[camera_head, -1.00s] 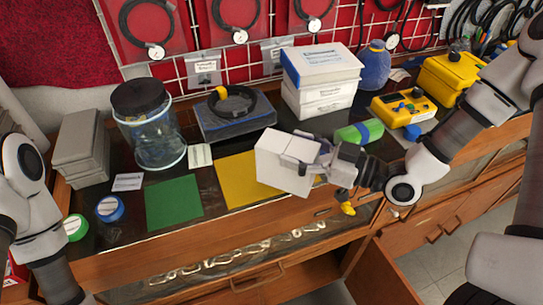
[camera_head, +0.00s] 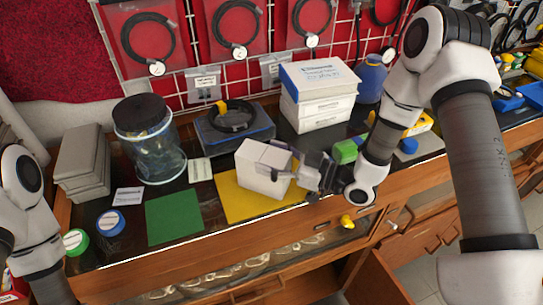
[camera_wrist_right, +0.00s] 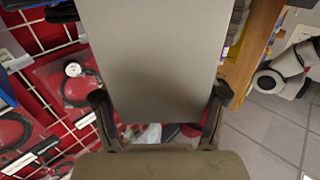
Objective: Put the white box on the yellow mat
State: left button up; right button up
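The white box (camera_head: 262,168) is over the yellow mat (camera_head: 233,203) in the head view, covering part of it. I cannot tell whether its base touches the mat. My right gripper (camera_head: 284,172) is shut on the box from its right side. In the right wrist view the box (camera_wrist_right: 155,60) fills the middle, with a finger of the right gripper (camera_wrist_right: 158,112) at each side. My left arm is at the left edge of the head view; its gripper is out of the frame.
A green mat (camera_head: 174,216) lies left of the yellow one. Behind stand a clear jar (camera_head: 155,150), a grey case with a coiled cable (camera_head: 235,122) and a stack of white boxes (camera_head: 318,100). Blue tape (camera_head: 110,222) and green tape (camera_head: 75,241) lie at the left.

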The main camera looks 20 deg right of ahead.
jog(key=shift+r, duration=0.15)
jog(key=p+v, duration=0.1)
jog(key=v, duration=1.1)
